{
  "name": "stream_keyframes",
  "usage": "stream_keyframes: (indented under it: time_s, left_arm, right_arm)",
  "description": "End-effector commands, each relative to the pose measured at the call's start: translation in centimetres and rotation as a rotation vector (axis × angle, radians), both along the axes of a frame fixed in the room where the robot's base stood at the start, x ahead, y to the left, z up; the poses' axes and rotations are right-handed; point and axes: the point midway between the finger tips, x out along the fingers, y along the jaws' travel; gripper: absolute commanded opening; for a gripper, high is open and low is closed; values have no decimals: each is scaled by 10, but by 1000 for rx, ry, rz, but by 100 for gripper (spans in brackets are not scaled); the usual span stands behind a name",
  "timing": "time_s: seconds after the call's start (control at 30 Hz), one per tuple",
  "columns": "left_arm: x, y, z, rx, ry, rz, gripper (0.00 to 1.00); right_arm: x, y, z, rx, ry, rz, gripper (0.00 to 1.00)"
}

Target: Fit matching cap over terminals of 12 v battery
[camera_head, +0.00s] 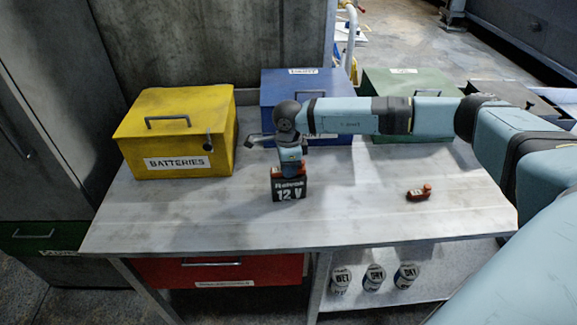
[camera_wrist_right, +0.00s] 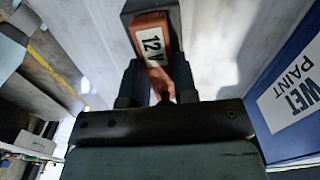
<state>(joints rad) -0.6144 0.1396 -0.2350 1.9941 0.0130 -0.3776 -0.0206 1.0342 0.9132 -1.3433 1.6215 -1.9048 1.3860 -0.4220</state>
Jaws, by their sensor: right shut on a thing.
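The black 12 V battery (camera_head: 289,190) stands upright on the table, its printed front facing me. An orange-red cap (camera_head: 288,171) sits at its top, below my right gripper (camera_head: 291,160). In the right wrist view, my right gripper (camera_wrist_right: 160,88) is shut on this cap (camera_wrist_right: 152,42), which bears a "12 V" label. The dark battery top (camera_wrist_right: 150,8) shows past the cap. I cannot tell whether the cap is fully seated. A second red cap (camera_head: 419,193) lies on the table to the right. My left gripper is not in view.
A yellow "BATTERIES" box (camera_head: 178,135), a blue box (camera_head: 277,86) and a green box (camera_head: 410,82) stand along the back. My right arm reaches across in front of the blue and green boxes. Several cans (camera_head: 374,278) stand on the lower shelf. The table's front is mostly clear.

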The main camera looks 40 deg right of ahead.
Motion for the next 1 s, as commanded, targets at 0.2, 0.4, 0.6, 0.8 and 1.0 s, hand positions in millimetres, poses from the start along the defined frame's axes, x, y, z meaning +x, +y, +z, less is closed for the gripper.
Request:
stream_keyframes:
  time_s: [0.2, 0.4, 0.6, 0.8, 1.0]
  left_arm:
    - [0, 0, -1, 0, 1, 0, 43]
    - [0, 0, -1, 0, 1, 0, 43]
    - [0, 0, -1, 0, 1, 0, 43]
    - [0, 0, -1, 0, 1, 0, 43]
    - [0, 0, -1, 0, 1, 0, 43]
  right_arm:
    - [0, 0, 0, 0, 0, 0, 4]
    - [0, 0, 0, 1, 0, 0, 45]
    - [0, 0, 0, 1, 0, 0, 57]
    - [0, 0, 0, 1, 0, 0, 82]
    - [0, 0, 0, 1, 0, 0, 82]
